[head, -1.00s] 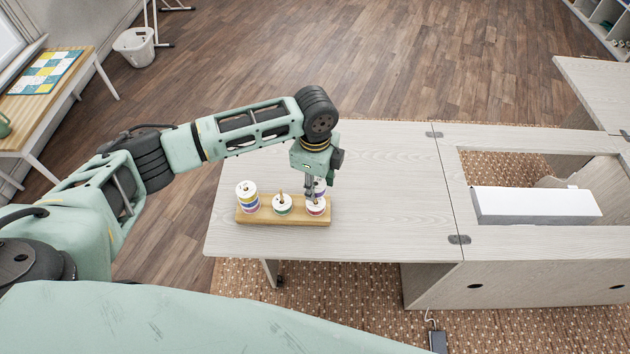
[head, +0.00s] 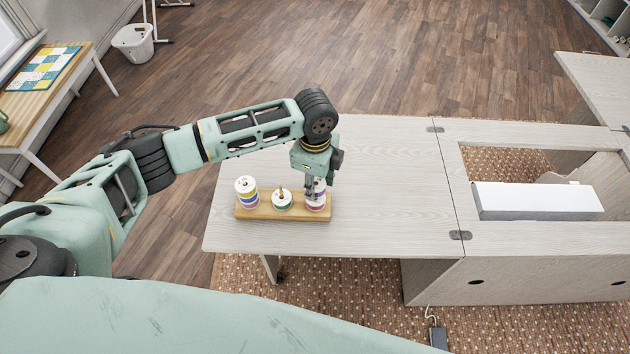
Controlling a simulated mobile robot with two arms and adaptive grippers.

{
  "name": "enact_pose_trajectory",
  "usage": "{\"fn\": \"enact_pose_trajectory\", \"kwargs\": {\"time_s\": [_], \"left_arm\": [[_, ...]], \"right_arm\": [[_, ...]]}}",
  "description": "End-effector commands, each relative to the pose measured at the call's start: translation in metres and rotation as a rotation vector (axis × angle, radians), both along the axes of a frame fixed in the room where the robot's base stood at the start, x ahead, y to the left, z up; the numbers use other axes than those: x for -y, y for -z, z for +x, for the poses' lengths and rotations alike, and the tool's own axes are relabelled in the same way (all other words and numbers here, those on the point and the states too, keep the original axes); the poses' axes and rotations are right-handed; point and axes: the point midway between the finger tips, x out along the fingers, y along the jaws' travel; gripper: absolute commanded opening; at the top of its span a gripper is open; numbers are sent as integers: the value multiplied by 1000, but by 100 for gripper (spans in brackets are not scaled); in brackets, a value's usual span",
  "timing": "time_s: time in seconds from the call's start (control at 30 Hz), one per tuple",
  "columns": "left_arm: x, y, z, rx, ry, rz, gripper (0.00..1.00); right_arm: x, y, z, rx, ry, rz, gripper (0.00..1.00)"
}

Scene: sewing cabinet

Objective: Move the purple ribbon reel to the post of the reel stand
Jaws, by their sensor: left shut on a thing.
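The wooden reel stand (head: 265,214) lies on the left part of the pale cabinet top. Its left post bears a stack of several reels (head: 247,194), its middle post a low green-edged reel (head: 282,200), and its right end a red-edged reel (head: 316,208). My left gripper (head: 314,186) points down over the right end and is shut on the purple reel (head: 318,189). That reel is in line above the red-edged one, close to it or touching. The fingers hide the right post, so I cannot tell how far the reel is around it. My right gripper is not in view.
The cabinet top (head: 385,190) is clear right of the stand. Further right is an opening with a white block (head: 535,202). A side table with a patchwork piece (head: 42,68) and a white bin (head: 133,42) stand at the far left.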

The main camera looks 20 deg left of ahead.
Motion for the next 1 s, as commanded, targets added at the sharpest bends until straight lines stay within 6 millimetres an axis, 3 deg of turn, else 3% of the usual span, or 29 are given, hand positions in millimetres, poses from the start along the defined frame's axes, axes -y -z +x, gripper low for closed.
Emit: {"fn": "enact_pose_trajectory", "kwargs": {"time_s": [0.1,0.13,0.37,0.77,1.0], "left_arm": [[0,0,0,0,0,0,16],[0,0,0,0,0,0,38],[0,0,0,0,0,0,58],[0,-7,1,1,-1,0,58],[0,-50,2,5,0,-1,58]], "right_arm": [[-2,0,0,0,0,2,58],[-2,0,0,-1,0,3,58],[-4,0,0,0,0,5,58],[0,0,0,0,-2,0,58],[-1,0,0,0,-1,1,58]]}}
